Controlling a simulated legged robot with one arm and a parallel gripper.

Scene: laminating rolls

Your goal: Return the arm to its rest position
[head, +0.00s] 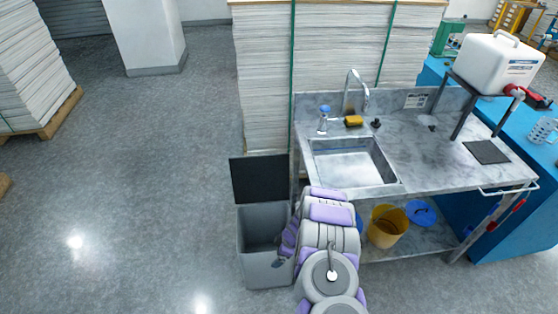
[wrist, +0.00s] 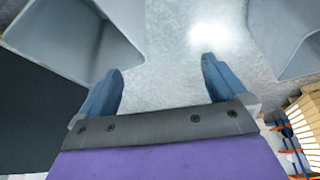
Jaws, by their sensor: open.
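My arm reaches forward from the bottom of the head view and bends left beside the sink table. My gripper (head: 279,263) is small and partly hidden there, at the right side of the open grey bin (head: 262,272). In the wrist view my gripper (wrist: 163,68) has its two blue fingers wide apart, with only grey floor visible between them. Nothing is held. A grey bin-like wall shows at the upper left of the wrist view (wrist: 75,30). Whether the fingers touch the bin I cannot tell.
The bin's black lid (head: 259,179) stands raised behind it. The marble-topped sink table (head: 430,172) is at right, with a yellow sponge (head: 353,120), a white jug (head: 497,62) and, below, a yellow bucket (head: 386,226). Paper stacks (head: 262,80) stand behind.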

